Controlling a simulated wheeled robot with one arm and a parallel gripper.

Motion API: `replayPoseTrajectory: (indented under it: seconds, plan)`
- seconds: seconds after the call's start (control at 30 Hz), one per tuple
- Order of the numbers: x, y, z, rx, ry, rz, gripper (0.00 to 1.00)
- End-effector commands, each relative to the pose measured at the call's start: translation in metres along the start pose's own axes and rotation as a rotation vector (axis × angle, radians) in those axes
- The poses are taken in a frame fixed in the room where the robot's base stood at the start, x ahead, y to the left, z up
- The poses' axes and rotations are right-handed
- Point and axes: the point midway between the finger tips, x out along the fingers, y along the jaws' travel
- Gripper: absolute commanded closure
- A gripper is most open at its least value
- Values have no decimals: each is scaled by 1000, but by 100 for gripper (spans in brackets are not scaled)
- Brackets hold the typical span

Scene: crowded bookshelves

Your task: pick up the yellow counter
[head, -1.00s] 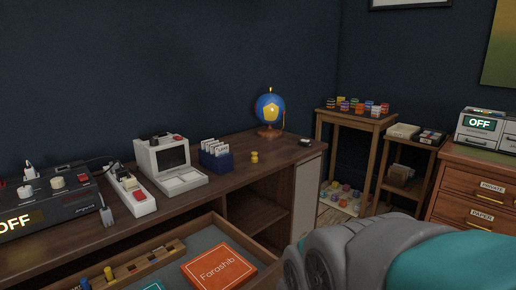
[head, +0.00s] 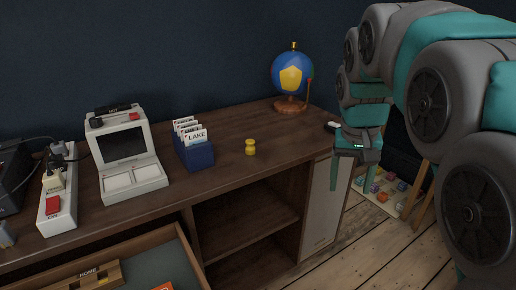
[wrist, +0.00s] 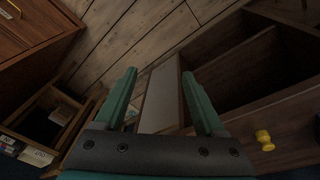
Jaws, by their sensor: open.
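The yellow counter (head: 250,147) is a small waisted peg standing upright on the brown desk top, right of the blue card box. It also shows in the wrist view (wrist: 264,139), at the lower right, outside the fingers. My gripper (head: 349,174) is to the right of the counter, at the desk's right end, with its fingers pointing down beside the white cabinet panel. In the wrist view my gripper (wrist: 163,98) has its two teal fingers wide apart with nothing between them. The counter is apart from the gripper.
A blue card box (head: 195,155) stands left of the counter and a globe (head: 292,77) behind it to the right. A small white item (head: 331,127) lies near the gripper. An open drawer (head: 150,256) juts out at lower left. Bare desk surrounds the counter.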

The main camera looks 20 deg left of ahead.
Motion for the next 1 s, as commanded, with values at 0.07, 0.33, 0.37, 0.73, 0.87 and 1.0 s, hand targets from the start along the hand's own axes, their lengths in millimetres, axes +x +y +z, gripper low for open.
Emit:
replayPoseTrajectory:
  seconds: [0.07, 0.33, 0.37, 0.73, 0.87, 1.0]
  plan:
    - [-4, -28, -31, -25, 35, -3, 28]
    - [-25, -132, -102, -96, 154, -41, 28]
    - [-27, -145, -108, -106, 167, -48, 28]
    - [-39, -244, -132, -173, 256, -118, 28]
    - [-37, -252, -132, -177, 261, -123, 28]
    - [-26, -254, -135, -177, 259, -122, 28]
